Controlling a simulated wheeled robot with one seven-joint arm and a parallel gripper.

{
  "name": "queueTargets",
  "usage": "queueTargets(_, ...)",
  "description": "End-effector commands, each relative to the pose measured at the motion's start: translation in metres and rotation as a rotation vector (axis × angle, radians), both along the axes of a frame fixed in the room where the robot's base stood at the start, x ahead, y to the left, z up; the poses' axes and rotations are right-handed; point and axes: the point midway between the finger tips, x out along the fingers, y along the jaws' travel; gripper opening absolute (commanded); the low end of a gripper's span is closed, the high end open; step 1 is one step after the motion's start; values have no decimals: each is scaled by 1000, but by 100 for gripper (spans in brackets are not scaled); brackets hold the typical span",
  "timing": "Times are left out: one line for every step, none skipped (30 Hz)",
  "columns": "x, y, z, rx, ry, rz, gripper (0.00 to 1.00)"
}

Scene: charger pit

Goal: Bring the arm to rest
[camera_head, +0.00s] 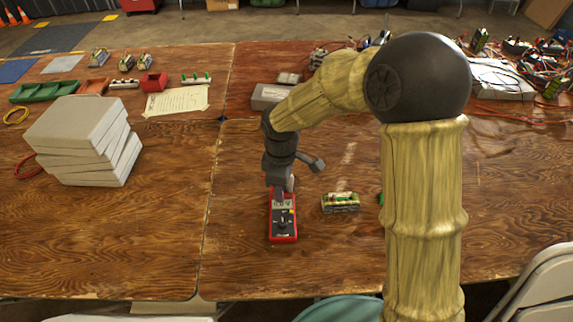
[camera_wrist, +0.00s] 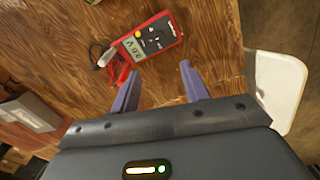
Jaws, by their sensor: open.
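My arm reaches over the wooden table (camera_head: 330,265) from the right in the head view, bent at a dark elbow joint. My gripper (camera_head: 284,188) points down close to the far end of a red multimeter (camera_head: 283,226). In the wrist view my gripper (camera_wrist: 158,82) has its two purple fingers apart, with nothing between them. The red multimeter (camera_wrist: 151,38) lies beyond the fingertips there, with red leads (camera_wrist: 122,70) beside it. It appears apart from the fingers.
A green and cream block (camera_head: 340,202) lies right of the multimeter. A stack of pale boxes (camera_head: 85,140) stands at left, and a grey box (camera_head: 268,96) behind my forearm. Cables and parts crowd the far right. The table's front left is clear. A white chair (camera_head: 545,285) is at front right.

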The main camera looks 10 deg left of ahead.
Motion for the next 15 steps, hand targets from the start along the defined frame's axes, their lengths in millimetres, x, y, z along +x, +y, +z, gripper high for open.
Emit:
queueTargets(0,0,0,0,0,0,46)
queueTargets(0,0,0,0,0,0,46)
queueTargets(0,0,0,0,0,0,46)
queueTargets(0,0,0,0,0,0,46)
queueTargets(0,0,0,0,0,-1,46)
queueTargets(0,-2,1,0,-1,-7,46)
queueTargets(1,-4,2,0,-3,-17,46)
queueTargets(1,-8,3,1,-6,-34,46)
queueTargets(1,-15,6,1,-10,-68,46)
queueTargets(1,-23,9,1,-14,-102,46)
queueTargets(2,-32,13,3,-22,-147,46)
queueTargets(1,-47,18,6,-30,-220,46)
queueTargets(1,-61,22,9,-39,-284,46)
queueTargets(-1,-75,27,13,-48,-355,46)
queueTargets(-3,-95,34,20,-61,-461,46)
